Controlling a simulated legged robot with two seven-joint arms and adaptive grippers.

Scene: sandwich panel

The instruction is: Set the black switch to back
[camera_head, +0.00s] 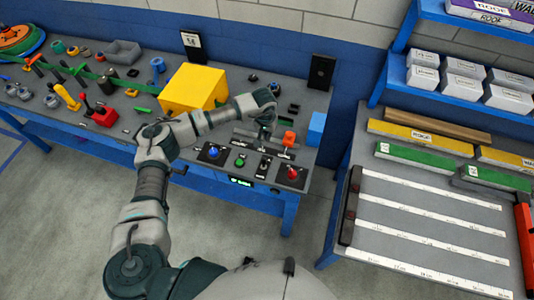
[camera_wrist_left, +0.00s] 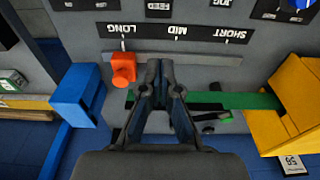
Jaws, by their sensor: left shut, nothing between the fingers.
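The black switch (camera_head: 264,166) sits on a narrow dark plate on the grey bench, between a green button and a red-knobbed control. It is small, and its lever position cannot be told. In the left wrist view only the "FEED" label plate (camera_wrist_left: 165,9) shows at the top edge, and no lever is visible there. My left gripper (camera_head: 266,132) points down behind the row of controls, just beyond the black switch and apart from it. In the left wrist view its fingers (camera_wrist_left: 161,68) are closed together with nothing between them. My right gripper is out of view.
An orange slider knob (camera_head: 289,138) stands right of my left gripper. A yellow block (camera_head: 192,90) is to the left and a blue block (camera_head: 316,126) at the bench's right end. A blue knob (camera_head: 214,151), green button (camera_head: 240,162) and red knob (camera_head: 292,173) flank the switch.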

